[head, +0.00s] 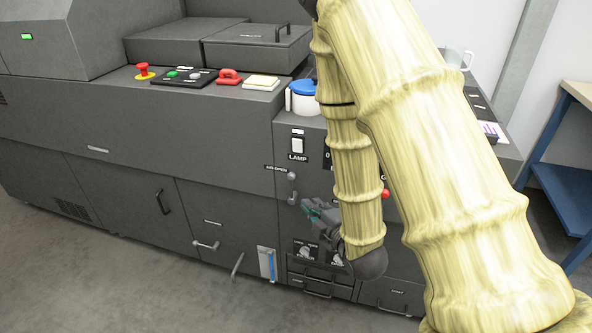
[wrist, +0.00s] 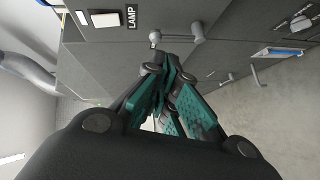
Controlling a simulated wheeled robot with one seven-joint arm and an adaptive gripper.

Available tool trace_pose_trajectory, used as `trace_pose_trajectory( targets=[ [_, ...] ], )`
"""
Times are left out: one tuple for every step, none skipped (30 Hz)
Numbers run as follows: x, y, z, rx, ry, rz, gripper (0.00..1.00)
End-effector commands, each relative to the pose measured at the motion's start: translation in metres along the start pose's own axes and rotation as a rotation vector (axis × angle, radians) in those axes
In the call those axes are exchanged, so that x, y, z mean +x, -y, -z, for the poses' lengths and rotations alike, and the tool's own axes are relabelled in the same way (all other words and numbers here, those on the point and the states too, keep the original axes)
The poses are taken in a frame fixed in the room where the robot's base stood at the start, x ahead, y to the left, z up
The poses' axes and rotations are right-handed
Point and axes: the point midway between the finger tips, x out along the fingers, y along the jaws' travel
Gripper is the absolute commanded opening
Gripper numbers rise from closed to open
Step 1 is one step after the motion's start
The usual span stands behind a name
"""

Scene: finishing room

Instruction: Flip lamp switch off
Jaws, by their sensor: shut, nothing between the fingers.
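The lamp switch (head: 297,145) is a pale rocker on the dark machine's front panel, above a black LAMP label (head: 297,157). It also shows at the top left of the wrist view (wrist: 104,19), beside the sideways LAMP label (wrist: 131,17). Which way the rocker is tipped is too small to tell. My gripper (head: 310,203), dark with teal pads, is below the switch and slightly right of it in the head view, apart from it. In the wrist view its fingers (wrist: 164,66) are together and empty, pointing toward the panel.
A grey lever (head: 292,190) under the AIR OPEN label is close beside my fingertips; it also shows in the wrist view (wrist: 185,36). Knobs (head: 305,252) and drawer handles sit lower. A white pot with a blue lid (head: 302,96) stands above the panel. My arm hides the panel's right part.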

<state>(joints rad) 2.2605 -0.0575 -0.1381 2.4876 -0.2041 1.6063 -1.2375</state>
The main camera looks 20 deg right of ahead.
Motion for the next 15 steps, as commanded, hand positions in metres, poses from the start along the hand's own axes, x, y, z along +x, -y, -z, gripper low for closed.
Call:
trace_pose_trajectory(
  targets=[
    [0.005,-0.005,0.001,-0.065,-0.023,-0.060,0.00],
    [0.005,-0.013,0.004,-0.102,-0.035,-0.093,0.00],
    [0.006,-0.023,0.007,-0.148,-0.047,-0.133,0.00],
    [0.005,-0.029,0.009,-0.178,-0.055,-0.161,0.00],
    [0.005,-0.035,0.011,-0.207,-0.061,-0.185,0.00],
    [0.005,-0.042,0.013,-0.239,-0.068,-0.214,0.00],
    [0.004,-0.047,0.014,-0.259,-0.072,-0.232,0.00],
    [0.004,-0.051,0.016,-0.276,-0.075,-0.249,0.00],
    [0.003,-0.055,0.017,-0.295,-0.078,-0.265,0.00],
    [0.002,-0.058,0.018,-0.305,-0.080,-0.274,0.00],
    [0.002,-0.059,0.018,-0.313,-0.081,-0.282,0.00],
    [0.002,-0.061,0.019,-0.321,-0.082,-0.288,0.00],
    [0.001,-0.062,0.019,-0.324,-0.082,-0.291,0.00],
    [0.001,-0.063,0.019,-0.326,-0.082,-0.292,0.00],
    [0.001,-0.063,0.020,-0.327,-0.082,-0.292,0.00]
  ],
)
